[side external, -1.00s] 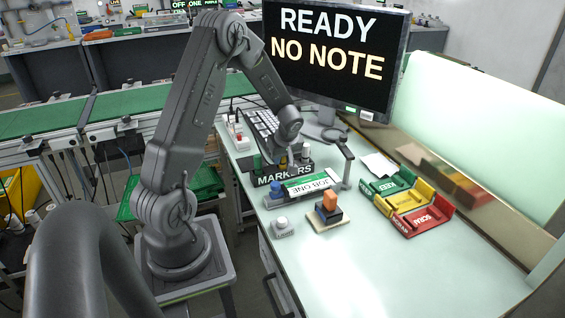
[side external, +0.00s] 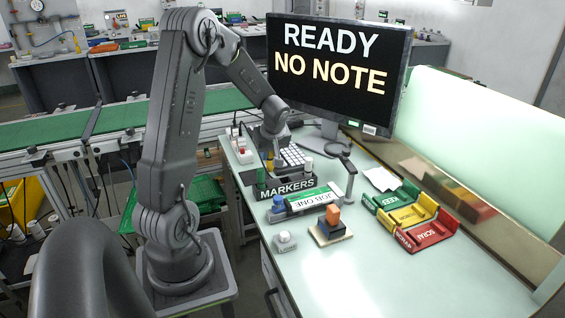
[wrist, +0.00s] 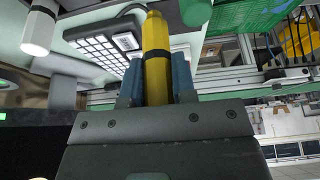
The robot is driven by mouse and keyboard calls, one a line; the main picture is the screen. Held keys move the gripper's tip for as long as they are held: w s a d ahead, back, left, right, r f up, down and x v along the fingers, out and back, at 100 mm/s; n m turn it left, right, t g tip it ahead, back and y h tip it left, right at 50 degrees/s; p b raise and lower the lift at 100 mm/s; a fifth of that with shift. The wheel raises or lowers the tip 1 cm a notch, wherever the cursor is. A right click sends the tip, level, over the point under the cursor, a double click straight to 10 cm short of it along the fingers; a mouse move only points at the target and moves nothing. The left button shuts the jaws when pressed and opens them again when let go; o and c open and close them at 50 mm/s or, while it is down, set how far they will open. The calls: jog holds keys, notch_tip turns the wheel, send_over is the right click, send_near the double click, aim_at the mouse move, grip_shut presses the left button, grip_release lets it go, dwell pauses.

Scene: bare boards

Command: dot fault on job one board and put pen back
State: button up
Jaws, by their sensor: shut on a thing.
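My gripper (side external: 268,150) is shut on a yellow marker pen with a dark band. The pen (wrist: 156,50) stands between my fingers (wrist: 156,85) in the wrist view and shows small below my gripper in the side view. My gripper is above and behind the black holder labelled MARKERS (side external: 288,189). A green marker (wrist: 196,12) and a white marker (wrist: 39,30) show at the top of the wrist view. The JOB ONE holder (side external: 322,198) lies in front of the marker holder, with a blue part at its left end. Any fault on the board is too small to tell.
A stamp with an orange handle (side external: 332,216) and a white button box (side external: 285,241) stand in front. Green KEEP, yellow and red SCRAP trays (side external: 428,237) sit to the right. A small post with an arm (side external: 348,180) rises near JOB ONE. The screen reads READY, NO NOTE.

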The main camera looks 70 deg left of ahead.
jog(key=s+a+r, duration=0.2)
jog(key=s+r, duration=0.2)
jog(key=s, duration=0.2)
jog(key=m+t+h, duration=0.1)
jog(key=m+t, duration=0.2)
jog(key=m, duration=0.6)
send_over(296, 196)
jog(key=shift+d+f, duration=0.1)
jog(key=shift+f, duration=2.9)
jog(key=shift+f, duration=0.6)
jog(key=shift+r, duration=0.1)
notch_tip(296, 196, up, 7)
